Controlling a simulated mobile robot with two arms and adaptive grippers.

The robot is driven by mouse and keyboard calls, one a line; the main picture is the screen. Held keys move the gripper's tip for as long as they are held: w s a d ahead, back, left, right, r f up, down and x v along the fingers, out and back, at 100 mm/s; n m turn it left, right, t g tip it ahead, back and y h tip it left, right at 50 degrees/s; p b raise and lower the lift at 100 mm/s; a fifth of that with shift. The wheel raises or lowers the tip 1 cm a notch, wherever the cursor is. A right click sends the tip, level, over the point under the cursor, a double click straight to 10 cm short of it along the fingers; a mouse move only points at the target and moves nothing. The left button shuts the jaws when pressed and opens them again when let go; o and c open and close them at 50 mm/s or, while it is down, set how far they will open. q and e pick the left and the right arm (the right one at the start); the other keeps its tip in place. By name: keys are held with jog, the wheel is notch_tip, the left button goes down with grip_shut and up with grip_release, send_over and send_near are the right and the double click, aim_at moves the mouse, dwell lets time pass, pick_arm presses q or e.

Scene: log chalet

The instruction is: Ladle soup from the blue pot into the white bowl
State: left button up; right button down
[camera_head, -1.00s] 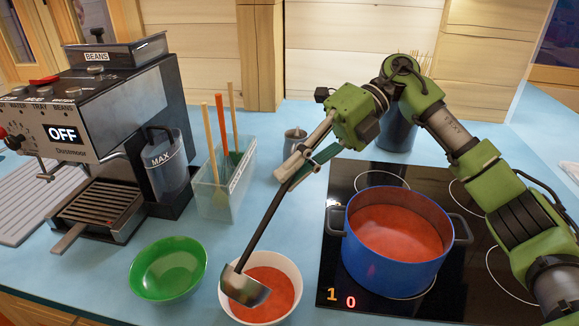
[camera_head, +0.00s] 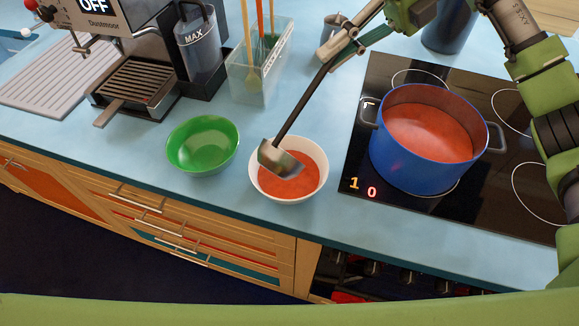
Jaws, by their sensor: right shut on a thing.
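The white bowl (camera_head: 322,165) stands on the blue counter near its front edge, with red soup (camera_head: 290,187) in it. The blue pot (camera_head: 405,168) stands on the black hob to the right, holding red soup (camera_head: 425,130). My right gripper (camera_head: 347,46) is shut on the upper end of the ladle handle, behind and right of the bowl. The ladle (camera_head: 304,105) slants down to the left, its metal head (camera_head: 279,160) tilted over the bowl's left and back part. I cannot tell whether the head touches the bowl or holds soup. My left gripper is not in view.
A green bowl (camera_head: 202,146) stands just left of the white bowl. A clear utensil bin (camera_head: 258,72) and a coffee machine (camera_head: 150,75) are behind. The black hob (camera_head: 375,88) lies right. Drawers (camera_head: 170,215) are below the counter edge.

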notch_tip(320, 180, up, 2)
jog(key=shift+r+t+h+p, duration=0.15)
jog(key=shift+t+h+p, duration=0.25)
jog(key=shift+h, duration=0.1)
jog(key=shift+s+a+r+n+t+h+p, duration=0.15)
jog(key=shift+r+n+t+h+p, duration=0.15)
jog(key=shift+r+t+h, duration=0.15)
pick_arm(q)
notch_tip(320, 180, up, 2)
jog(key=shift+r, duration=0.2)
pick_arm(e)
notch_tip(320, 180, up, 6)
jog(key=p, duration=0.4)
jog(key=shift+f+p, duration=0.25)
jog(key=shift+p, duration=0.05)
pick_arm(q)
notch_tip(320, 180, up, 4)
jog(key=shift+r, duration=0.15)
pick_arm(e)
jog(key=shift+f, duration=0.1)
